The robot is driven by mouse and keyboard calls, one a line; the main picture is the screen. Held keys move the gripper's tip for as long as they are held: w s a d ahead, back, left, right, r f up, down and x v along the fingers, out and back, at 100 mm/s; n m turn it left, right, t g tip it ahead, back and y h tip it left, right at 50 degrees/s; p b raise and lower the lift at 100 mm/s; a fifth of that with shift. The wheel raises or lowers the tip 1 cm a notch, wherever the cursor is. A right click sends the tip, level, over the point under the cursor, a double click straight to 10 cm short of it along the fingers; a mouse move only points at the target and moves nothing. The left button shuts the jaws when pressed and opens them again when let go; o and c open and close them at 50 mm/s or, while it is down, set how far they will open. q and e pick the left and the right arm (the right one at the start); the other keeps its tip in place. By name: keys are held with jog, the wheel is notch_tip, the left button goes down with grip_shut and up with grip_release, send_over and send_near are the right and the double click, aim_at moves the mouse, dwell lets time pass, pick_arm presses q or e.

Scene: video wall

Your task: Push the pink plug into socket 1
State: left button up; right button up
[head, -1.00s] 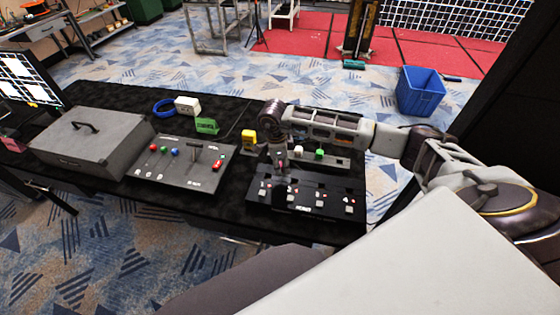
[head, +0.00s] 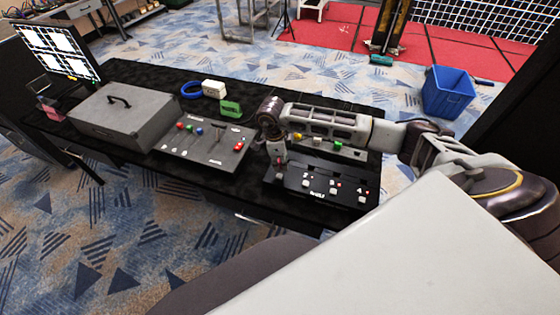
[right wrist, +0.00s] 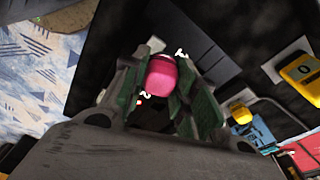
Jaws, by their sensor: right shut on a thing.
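The pink plug (right wrist: 172,75) shows in the right wrist view between the fingers of my right gripper (right wrist: 168,90), which is shut on it. In the head view my right gripper (head: 279,163) points down at the left end of the black socket panel (head: 325,200). Several light grey sockets with small labels sit in a row on this panel. The gripper covers the leftmost part, so socket 1 is hidden or too small to make out. I cannot tell whether the plug touches a socket. My left gripper is not in view.
A grey control panel (head: 207,160) with coloured knobs and a lever stands left of the socket panel. A strip with coloured plugs lies behind the socket panel.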

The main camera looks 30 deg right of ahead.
jog(key=shift+d, duration=0.1)
jog(key=shift+w+d, duration=0.55)
jog(key=shift+w+d+f+b, duration=0.15)
jog(key=shift+w+d+b, duration=0.25)
jog(key=shift+w+d, duration=0.3)
jog(key=shift+w+d+f+b, duration=0.15)
jog(key=shift+w+d+b, duration=0.25)
jog(key=shift+w+d, duration=0.65)
jog(key=shift+d, duration=0.3)
jog(key=shift+f+b, duration=0.25)
jog(key=shift+b, duration=0.15)
jog(key=shift+f, duration=0.15)
pick_arm(q)
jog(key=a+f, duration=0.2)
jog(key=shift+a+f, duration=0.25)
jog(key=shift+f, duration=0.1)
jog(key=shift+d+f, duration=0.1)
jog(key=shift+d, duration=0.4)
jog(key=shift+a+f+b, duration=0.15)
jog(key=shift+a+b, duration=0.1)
jog(key=shift+b, duration=0.1)
